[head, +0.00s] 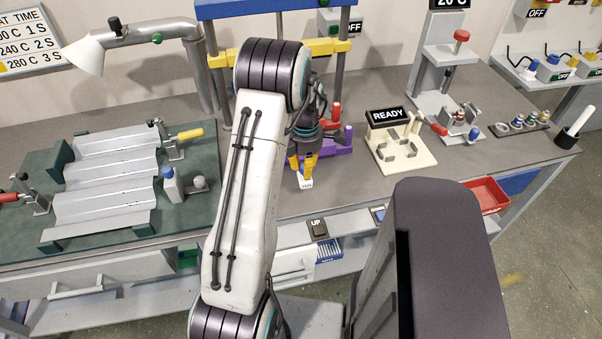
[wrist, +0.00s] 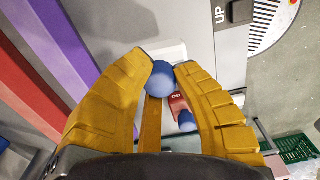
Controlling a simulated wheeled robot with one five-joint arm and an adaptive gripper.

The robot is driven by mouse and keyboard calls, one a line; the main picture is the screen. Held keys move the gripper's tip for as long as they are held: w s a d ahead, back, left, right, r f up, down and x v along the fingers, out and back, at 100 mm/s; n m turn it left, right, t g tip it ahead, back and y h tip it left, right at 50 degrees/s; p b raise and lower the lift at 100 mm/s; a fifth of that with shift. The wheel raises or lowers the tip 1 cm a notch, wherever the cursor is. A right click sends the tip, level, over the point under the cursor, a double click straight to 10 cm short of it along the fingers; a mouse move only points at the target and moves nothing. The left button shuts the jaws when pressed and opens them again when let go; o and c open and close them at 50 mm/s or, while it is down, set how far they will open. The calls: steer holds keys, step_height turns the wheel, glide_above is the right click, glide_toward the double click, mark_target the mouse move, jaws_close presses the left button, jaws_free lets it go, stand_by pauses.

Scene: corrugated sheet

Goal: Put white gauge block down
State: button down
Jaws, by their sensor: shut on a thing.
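In the head view my gripper (head: 303,166) points down over the grey bench, left of the purple stand. Its yellow fingers are shut on the white gauge block (head: 305,184), which has dark marks on its face. The block shows just below the fingertips, near the bench's front edge; I cannot tell if it touches the bench. In the wrist view the fingers of my gripper (wrist: 165,78) close around a blue ball (wrist: 162,81). A red piece (wrist: 178,105) with pale marks shows between the fingers. I cannot tell whether these belong to the block.
The purple stand (head: 338,143) with red posts is close behind my gripper. A cream fixture (head: 415,155) with a READY sign stands to the right. A corrugated sheet (head: 105,180) lies on the green bed at left. Bare bench (head: 285,204) lies in front of my gripper.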

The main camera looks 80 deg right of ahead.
mark_target(301, 176)
steer(key=shift+w+d+f, duration=0.3)
steer(key=shift+w+f, duration=0.1)
steer(key=shift+w, duration=0.15)
steer(key=shift+f+p, duration=0.4)
steer(key=shift+f, duration=1.35)
steer(key=shift+f, duration=0.1)
steer(key=c, duration=1.1)
jaws_free()
